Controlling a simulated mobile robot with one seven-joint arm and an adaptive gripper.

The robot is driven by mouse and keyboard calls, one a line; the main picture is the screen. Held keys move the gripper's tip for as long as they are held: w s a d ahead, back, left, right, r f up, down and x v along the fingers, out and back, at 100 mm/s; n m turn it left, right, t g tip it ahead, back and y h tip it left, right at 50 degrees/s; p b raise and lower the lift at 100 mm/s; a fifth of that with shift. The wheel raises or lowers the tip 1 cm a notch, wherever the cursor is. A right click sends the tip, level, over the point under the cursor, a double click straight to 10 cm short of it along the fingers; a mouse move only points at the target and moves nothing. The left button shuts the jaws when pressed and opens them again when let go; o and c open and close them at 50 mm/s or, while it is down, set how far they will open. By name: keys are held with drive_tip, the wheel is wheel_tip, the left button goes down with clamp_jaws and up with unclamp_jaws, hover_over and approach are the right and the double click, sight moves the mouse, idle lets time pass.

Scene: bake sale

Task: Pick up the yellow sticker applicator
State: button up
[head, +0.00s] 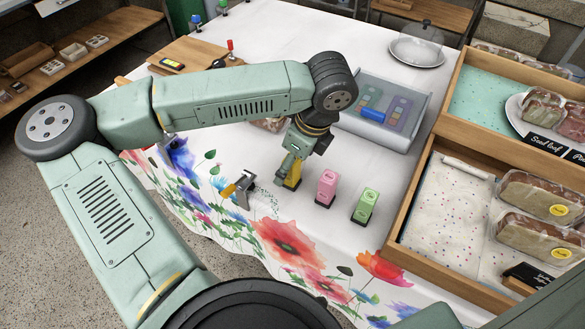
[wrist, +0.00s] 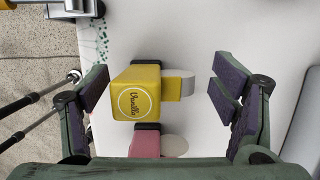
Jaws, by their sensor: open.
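The yellow sticker applicator (head: 293,181) stands upright on the white tabletop, left of a pink applicator (head: 326,187) and a green applicator (head: 366,205). My gripper (head: 291,166) is directly over it and partly hides it in the head view. In the wrist view the yellow applicator (wrist: 137,93), with a round "Vanilla" label, lies between the spread fingers of my gripper (wrist: 160,91). It is closer to the left finger, with a wider gap to the right finger. Neither finger visibly touches it. Part of the pink applicator (wrist: 146,144) shows just below it.
An orange and grey dispenser (head: 243,189) stands left of the gripper. A clear bin (head: 410,129) with colourful items is behind. Wooden trays (head: 402,215) with wrapped loaves are at the right. A flowered cloth edge (head: 290,245) is in front.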

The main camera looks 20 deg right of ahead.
drive_tip(key=shift+x, duration=0.85)
drive_tip(key=shift+c, duration=0.2)
drive_tip(key=c, duration=1.3)
